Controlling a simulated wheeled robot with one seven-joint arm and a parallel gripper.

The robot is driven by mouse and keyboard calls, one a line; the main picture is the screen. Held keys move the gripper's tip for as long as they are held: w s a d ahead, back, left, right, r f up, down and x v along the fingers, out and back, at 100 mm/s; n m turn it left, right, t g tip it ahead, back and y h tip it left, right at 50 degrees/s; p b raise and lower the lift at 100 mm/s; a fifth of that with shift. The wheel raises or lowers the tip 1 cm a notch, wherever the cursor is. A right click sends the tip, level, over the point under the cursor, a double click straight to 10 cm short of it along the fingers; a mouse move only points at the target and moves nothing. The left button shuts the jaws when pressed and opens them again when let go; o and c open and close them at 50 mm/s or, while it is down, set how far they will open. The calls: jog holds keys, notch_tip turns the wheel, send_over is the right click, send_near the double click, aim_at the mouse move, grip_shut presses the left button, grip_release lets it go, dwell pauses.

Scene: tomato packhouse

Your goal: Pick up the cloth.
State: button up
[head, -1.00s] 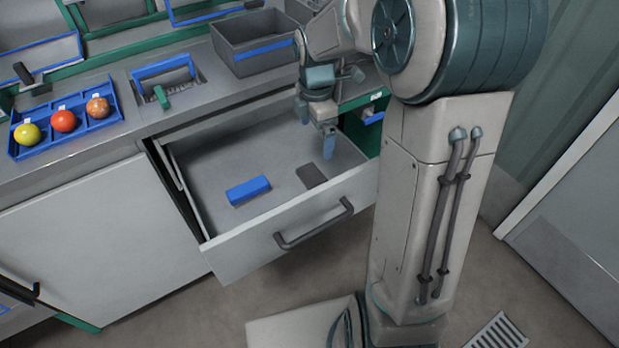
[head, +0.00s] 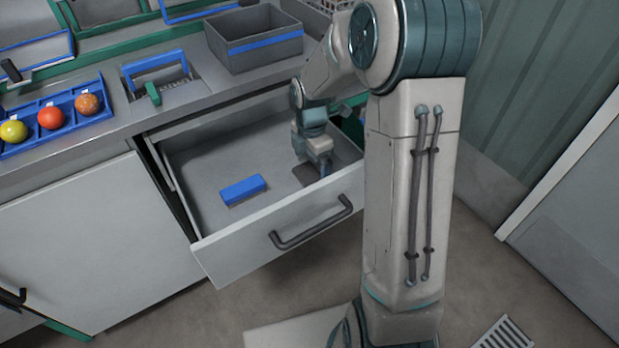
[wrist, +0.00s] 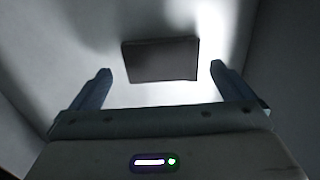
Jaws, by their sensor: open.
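The cloth is most likely the flat dark grey-brown rectangle (head: 303,176) lying on the floor of the open drawer (head: 200,178), towards its right side. In the wrist view the dark rectangle (wrist: 160,59) lies ahead of the fingertips, centred between them. My gripper (head: 322,172) is inside the drawer, low over the right part of the rectangle and hiding some of it. In the wrist view my gripper (wrist: 161,74) is open, with nothing between its fingers. I cannot tell the exact height left between fingertips and drawer floor.
A blue block (head: 243,190) lies in the drawer, left of the rectangle. The drawer front with its dark handle (head: 312,226) stands close before my gripper. On the counter are a grey bin (head: 255,50) and a blue tray (head: 72,126) holding tomatoes.

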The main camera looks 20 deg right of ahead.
aim_at(311, 173)
notch_tip(311, 173, down, 4)
jog(key=shift+r+b, duration=0.25)
jog(key=shift+b, duration=0.15)
jog(key=c, duration=0.8)
jog(key=shift+r, duration=0.1)
notch_tip(311, 173, up, 10)
jog(key=p, duration=0.2)
jog(key=shift+p, duration=0.35)
